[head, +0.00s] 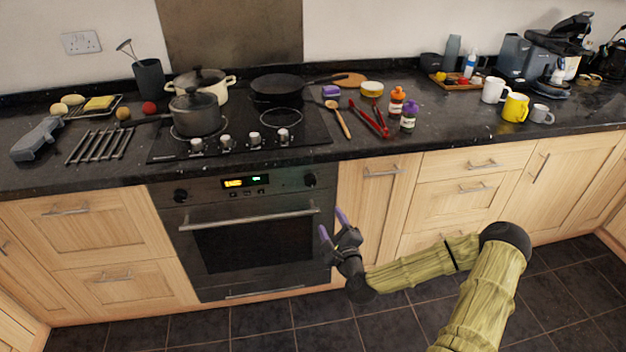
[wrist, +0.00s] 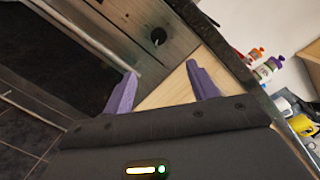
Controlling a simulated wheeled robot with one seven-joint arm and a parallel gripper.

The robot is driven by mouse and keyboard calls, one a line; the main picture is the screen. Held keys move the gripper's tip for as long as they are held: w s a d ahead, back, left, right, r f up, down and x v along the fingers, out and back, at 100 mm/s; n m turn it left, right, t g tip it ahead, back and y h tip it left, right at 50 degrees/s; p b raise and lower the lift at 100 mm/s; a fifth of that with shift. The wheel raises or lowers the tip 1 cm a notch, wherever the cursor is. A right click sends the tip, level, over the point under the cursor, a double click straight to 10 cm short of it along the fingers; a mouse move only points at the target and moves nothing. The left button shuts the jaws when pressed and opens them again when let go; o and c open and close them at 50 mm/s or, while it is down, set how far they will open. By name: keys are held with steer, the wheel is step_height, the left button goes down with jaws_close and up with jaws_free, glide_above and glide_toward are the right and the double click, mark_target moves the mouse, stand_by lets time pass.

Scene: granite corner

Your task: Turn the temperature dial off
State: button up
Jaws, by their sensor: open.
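The built-in oven (head: 250,240) has two round black dials on its front panel, a left dial (head: 180,195) and a right dial (head: 310,180), with a lit display (head: 245,182) between them. I cannot read which one is the temperature dial. My gripper (head: 332,222) is open and empty, in front of the oven's right edge, below the right dial and apart from it. In the wrist view, its purple fingers (wrist: 162,72) point toward the panel, and one dial (wrist: 158,36) with a light mark shows beyond them.
The oven door handle (head: 250,216) runs across below the dials, left of my gripper. Wooden cabinets (head: 375,185) flank the oven. Above, the worktop (head: 350,150) carries a hob with several knobs (head: 226,142), pots, a pan, tongs and bottles. The floor in front is clear.

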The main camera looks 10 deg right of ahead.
mark_target(312, 183)
steer(key=shift+w, duration=0.1)
steer(key=w, duration=0.5)
steer(key=w+a, duration=0.1)
steer(key=w, duration=0.5)
steer(key=w+a, duration=0.1)
steer(key=w, duration=0.5)
steer(key=shift+w, duration=0.1)
steer(key=shift+c, duration=0.5)
steer(key=c, duration=0.9)
